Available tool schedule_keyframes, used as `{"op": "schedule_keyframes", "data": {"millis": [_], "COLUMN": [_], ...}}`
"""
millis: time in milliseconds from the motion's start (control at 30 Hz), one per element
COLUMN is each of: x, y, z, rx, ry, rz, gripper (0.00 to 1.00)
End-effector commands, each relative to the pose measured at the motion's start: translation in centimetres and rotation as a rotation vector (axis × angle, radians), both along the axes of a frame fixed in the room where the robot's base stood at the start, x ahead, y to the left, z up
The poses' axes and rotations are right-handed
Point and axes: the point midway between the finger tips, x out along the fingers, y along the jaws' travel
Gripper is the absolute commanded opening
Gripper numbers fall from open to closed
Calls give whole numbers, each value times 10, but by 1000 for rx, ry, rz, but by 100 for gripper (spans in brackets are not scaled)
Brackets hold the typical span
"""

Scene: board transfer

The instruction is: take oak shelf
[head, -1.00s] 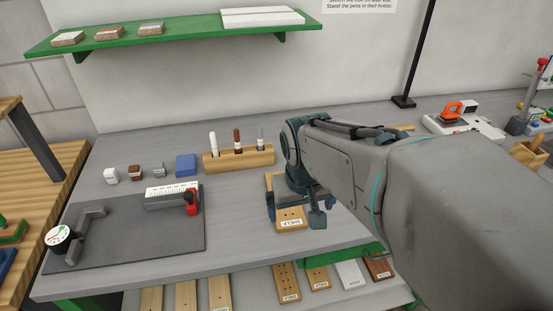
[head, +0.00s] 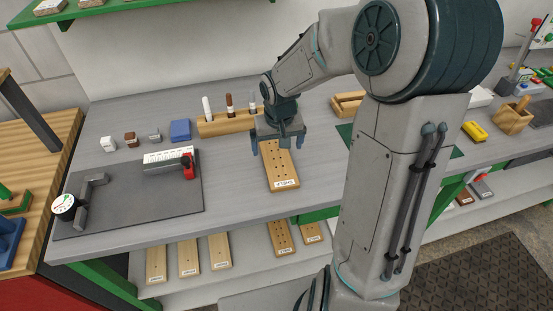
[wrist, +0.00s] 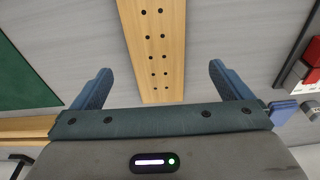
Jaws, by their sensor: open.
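The oak shelf (head: 281,172) is a light wooden board with rows of dark holes and a white label at its near end. It lies flat on the grey bench. My gripper (head: 278,146) is open above the far part of the board, pointing down. In the wrist view the board (wrist: 156,50) runs between the two spread fingers of my gripper (wrist: 160,76), with a gap on each side. The far end of the board is hidden by my gripper in the head view.
A wooden pen holder (head: 225,124) with pens stands just behind my gripper. A dark mat (head: 130,205) with a gauge (head: 64,206) and a red-ended tool lies left. Several boards rest on the lower shelf (head: 180,292). Bare bench lies around the oak board.

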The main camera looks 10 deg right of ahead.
Motion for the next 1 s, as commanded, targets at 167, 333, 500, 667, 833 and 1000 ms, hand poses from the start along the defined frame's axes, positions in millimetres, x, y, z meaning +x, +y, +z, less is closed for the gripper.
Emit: {"op": "schedule_keyframes", "data": {"millis": [167, 333, 500, 667, 833, 1000], "x": [2, 6, 15, 17, 18, 18], "y": [0, -2, -5, -5, -6, -6], "z": [-14, -24, -43, -61, -64, -64], "rx": [1, 1, 2, 1, 0, 0], "ry": [1, 3, 3, 3, 1, 1], "rz": [0, -1, 1, 1, 0, 0], "gripper": [98, 98, 98, 98, 98, 90]}}
